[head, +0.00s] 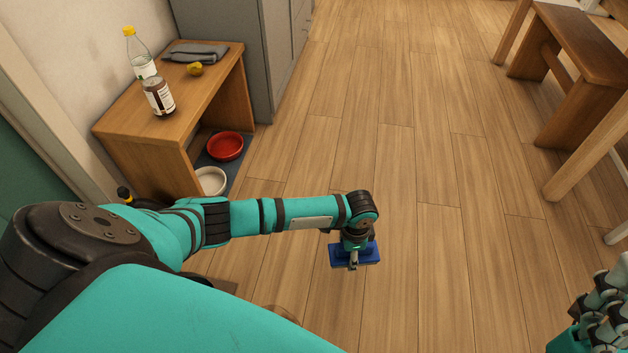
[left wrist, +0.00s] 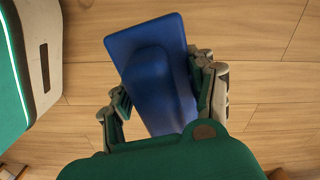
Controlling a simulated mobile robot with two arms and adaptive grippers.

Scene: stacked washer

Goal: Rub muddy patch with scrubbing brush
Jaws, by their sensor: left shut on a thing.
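My left gripper (head: 353,260) is shut on a blue scrubbing brush (head: 372,254), held out over the wooden floor in the head view. In the left wrist view the brush (left wrist: 150,75) shows its blue, raised handle between the two fingers of the left gripper (left wrist: 162,90). Its bristles are hidden, and I cannot tell whether it touches the floor. I see no clear muddy patch; a faint brownish mark (head: 288,313) shows beside my arm, but I cannot tell what it is. My right gripper (head: 598,312) shows partly at the lower right edge; its jaw state is unclear.
A wooden side table (head: 120,140) at the left holds two bottles, a yellow fruit and a grey cloth. A red bowl (head: 226,146) and a white bowl (head: 211,181) sit beside it on a dark mat. A wooden bench (head: 580,45) stands at right. The middle floor is clear.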

